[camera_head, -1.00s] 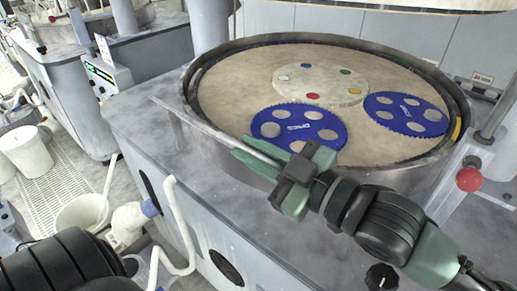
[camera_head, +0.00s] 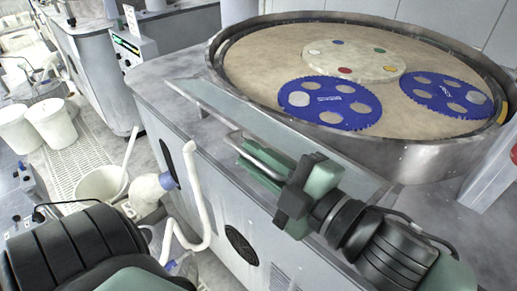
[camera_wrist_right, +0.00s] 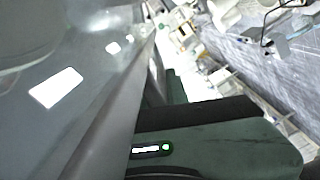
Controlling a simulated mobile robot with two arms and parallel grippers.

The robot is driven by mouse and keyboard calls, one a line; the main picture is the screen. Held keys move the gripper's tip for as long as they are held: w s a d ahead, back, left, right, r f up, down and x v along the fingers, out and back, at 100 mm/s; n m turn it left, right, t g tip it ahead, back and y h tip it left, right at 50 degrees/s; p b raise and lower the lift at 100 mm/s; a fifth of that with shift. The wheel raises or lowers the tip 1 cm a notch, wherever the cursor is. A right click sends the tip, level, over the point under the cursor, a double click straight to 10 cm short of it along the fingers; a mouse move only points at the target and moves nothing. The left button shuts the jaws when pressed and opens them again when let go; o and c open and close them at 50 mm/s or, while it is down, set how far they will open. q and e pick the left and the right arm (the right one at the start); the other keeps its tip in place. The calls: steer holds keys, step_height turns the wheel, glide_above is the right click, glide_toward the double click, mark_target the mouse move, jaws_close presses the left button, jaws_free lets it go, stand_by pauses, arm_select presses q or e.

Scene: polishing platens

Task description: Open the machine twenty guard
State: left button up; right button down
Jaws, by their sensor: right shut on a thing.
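The guard (camera_head: 215,99) is a clear, thin panel along the front edge of the polishing machine, leaning outward from the rim of the round platen bowl. Its metal handle bar (camera_head: 233,136) runs along the panel's front side. My right gripper (camera_head: 258,162), green and black, is shut on this handle; the fingers cover part of the bar. In the right wrist view, a dark green finger (camera_wrist_right: 215,143) lies close along a grey panel surface, and the handle itself cannot be made out. My left gripper is out of view.
The platen (camera_head: 260,55) carries blue carrier discs (camera_head: 330,102) and a pale centre disc with coloured dots. White buckets (camera_head: 52,122) and a white hose (camera_head: 196,200) stand left of the machine. A red knob (camera_head: 514,153) is at the right edge.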

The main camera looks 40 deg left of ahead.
mark_target(284, 180)
steer(key=shift+f, duration=0.1)
stand_by(0.3)
steer(key=c, duration=1.5)
jaws_free()
steer(key=shift+o, duration=0.2)
steer(key=shift+d, duration=0.1)
steer(key=d+b, duration=0.1)
steer(key=d, duration=0.5)
steer(key=shift+s+d, duration=0.1)
steer(key=shift+s, duration=0.1)
steer(key=shift+s+d+b, duration=0.1)
steer(key=shift+d+b, duration=0.2)
steer(key=shift+d, duration=0.4)
steer(key=shift+d, duration=0.1)
steer(key=d, duration=0.8)
steer(key=shift+s+d+p, duration=0.4)
